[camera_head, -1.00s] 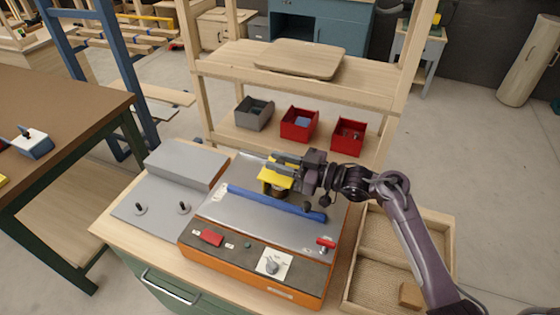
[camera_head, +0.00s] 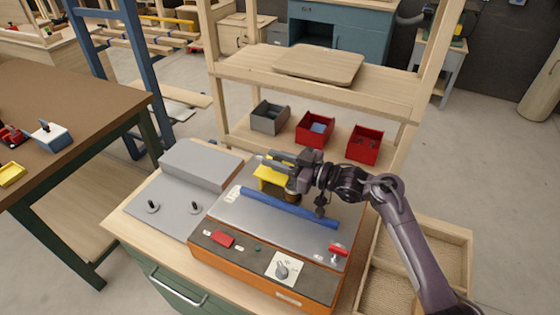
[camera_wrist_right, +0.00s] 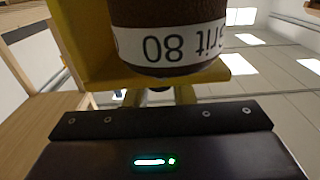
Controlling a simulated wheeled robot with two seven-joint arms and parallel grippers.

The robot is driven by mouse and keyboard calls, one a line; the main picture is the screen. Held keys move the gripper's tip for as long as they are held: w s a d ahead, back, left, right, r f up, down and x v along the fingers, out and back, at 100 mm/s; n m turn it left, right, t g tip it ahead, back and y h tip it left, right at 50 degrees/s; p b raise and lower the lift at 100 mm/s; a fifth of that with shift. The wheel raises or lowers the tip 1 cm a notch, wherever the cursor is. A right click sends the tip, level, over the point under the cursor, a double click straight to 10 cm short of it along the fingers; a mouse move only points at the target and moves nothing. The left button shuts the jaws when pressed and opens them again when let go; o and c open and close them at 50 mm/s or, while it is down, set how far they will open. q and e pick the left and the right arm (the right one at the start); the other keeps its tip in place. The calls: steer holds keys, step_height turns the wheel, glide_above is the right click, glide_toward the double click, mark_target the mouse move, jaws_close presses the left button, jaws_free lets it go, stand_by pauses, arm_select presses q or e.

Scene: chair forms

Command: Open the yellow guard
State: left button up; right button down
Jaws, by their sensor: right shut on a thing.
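The yellow guard (camera_head: 272,178) stands on the grey top of the orange-sided machine (camera_head: 225,211), behind a blue bar (camera_head: 290,208). My right gripper (camera_head: 278,161) reaches in from the right and is shut on the guard at its upper part; the fingers partly hide it. In the right wrist view the yellow guard (camera_wrist_right: 95,78) fills the top left and runs along behind a dark brown drum (camera_wrist_right: 165,75) with a white band reading "Grit 80" upside down. The contact of the fingers is hidden there. My left gripper is not in view.
A red switch (camera_head: 222,239), a knob (camera_head: 282,268) and a red handle (camera_head: 338,250) sit on the machine. A grey block (camera_head: 200,163) is at its left. Behind stands a wooden shelf (camera_head: 375,95) with red bins (camera_head: 364,146). A divided wooden tray (camera_head: 430,240) lies right.

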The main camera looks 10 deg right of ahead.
steer(key=c, duration=1.3)
jaws_free()
steer(key=shift+o, duration=0.2)
steer(key=b+v, duration=0.1)
steer(key=v, duration=0.6)
steer(key=shift+f+b, duration=0.1)
steer(key=shift+b, duration=0.25)
steer(key=shift+s+d, duration=0.25)
steer(key=shift+d, duration=0.1)
steer(key=shift+c, duration=0.3)
